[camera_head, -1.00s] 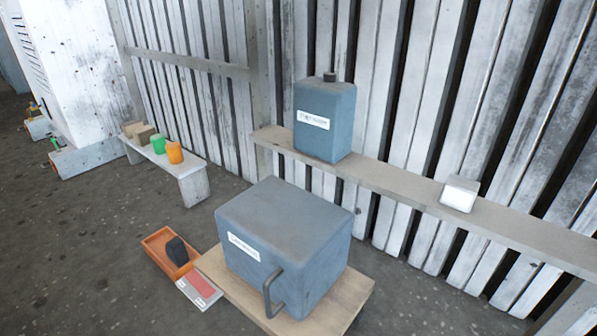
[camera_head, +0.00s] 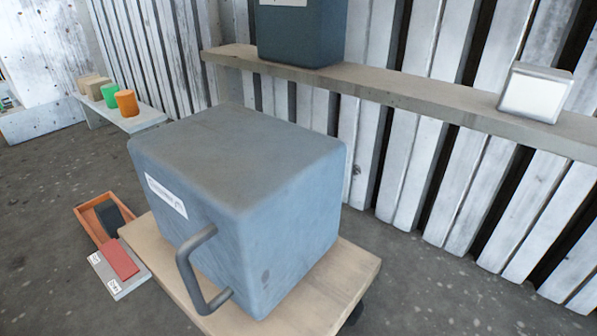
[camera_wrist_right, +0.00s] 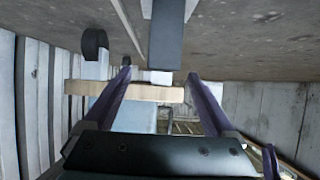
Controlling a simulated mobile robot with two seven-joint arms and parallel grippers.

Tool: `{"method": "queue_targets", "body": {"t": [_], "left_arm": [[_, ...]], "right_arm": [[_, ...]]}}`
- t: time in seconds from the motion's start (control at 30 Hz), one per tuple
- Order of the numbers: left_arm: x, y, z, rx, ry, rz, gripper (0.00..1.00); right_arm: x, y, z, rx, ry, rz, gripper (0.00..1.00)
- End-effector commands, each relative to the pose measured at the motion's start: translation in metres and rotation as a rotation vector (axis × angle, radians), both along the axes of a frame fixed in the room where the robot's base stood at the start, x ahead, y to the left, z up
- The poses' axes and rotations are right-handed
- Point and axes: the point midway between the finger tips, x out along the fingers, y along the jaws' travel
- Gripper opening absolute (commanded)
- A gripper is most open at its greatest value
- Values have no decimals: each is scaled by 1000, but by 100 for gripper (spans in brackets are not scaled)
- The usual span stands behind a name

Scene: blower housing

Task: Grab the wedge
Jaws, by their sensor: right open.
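A dark block (camera_head: 112,216) with a wedge-like shape lies in an orange tray (camera_head: 83,213) on the floor at the left of the head view. A flat red block (camera_head: 122,260) lies on a light grey plate (camera_head: 128,288) beside that tray. I cannot tell for sure which of these is the wedge. My right gripper (camera_wrist_right: 159,77) is open in the right wrist view, with nothing seen held between its fingers. Neither gripper shows in the head view. The left gripper is not in view.
A blue-grey housing (camera_head: 230,190) with a handle (camera_head: 192,270) stands on a wooden board (camera_head: 345,275). A wall shelf (camera_head: 420,92) bears a dark container (camera_head: 300,35) and a white box (camera_head: 536,92). A low bench (camera_head: 140,120) holds several small items. Floor is clear left of the tray.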

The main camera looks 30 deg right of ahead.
Motion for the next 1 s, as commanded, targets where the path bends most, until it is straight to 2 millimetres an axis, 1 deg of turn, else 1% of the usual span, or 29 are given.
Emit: {"method": "queue_targets", "body": {"t": [0.03, 0.17, 0.3, 0.4, 0.53, 0.73, 0.77, 1.0], "left_arm": [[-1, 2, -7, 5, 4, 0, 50], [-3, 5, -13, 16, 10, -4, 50], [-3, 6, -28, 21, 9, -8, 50], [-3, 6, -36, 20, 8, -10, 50], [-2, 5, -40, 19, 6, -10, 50], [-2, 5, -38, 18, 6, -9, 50], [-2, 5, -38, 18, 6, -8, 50], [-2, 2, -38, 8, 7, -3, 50]], "right_arm": [[5, 2, -6, 1, -2, 0, 90], [14, 6, -10, -1, -1, 0, 90], [31, 14, -23, 0, -3, 0, 90], [44, 19, -29, 0, -3, 0, 90], [52, 23, -32, 0, 0, 0, 90], [53, 23, -30, 0, 1, 0, 90], [53, 23, -30, 0, 1, 0, 89], [52, 23, -30, -1, 1, -1, 62]]}}
